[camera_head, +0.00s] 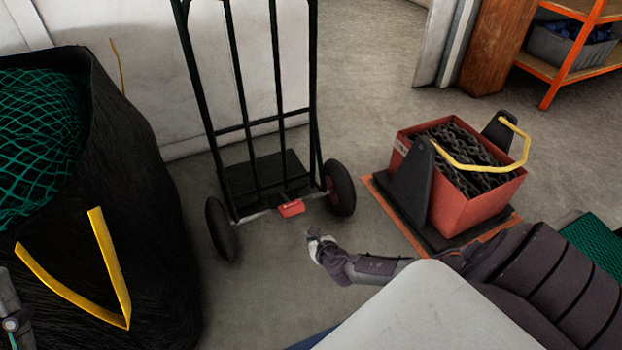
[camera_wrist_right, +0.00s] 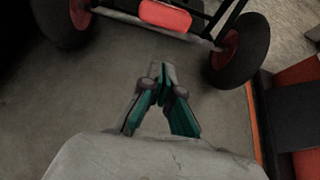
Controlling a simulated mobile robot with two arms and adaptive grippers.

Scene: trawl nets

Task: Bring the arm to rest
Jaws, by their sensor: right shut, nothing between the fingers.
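My right arm comes in from the lower right in the head view. Its gripper (camera_head: 316,240) is over bare floor, just in front of the hand truck. In the right wrist view the right gripper (camera_wrist_right: 160,68) has its fingertips together with nothing between them. A red pedal or block (camera_head: 291,208) on the hand truck's axle is ahead of it and also shows in the wrist view (camera_wrist_right: 165,15). The gripper is apart from it.
A dark hand truck (camera_head: 248,132) stands by a pale wall. A black bag (camera_head: 150,200) with green net and yellow straps is at left. A red crate of chain (camera_head: 470,208) with a yellow handle stands at right. An orange shelf (camera_head: 552,88) is behind. Grey floor lies between.

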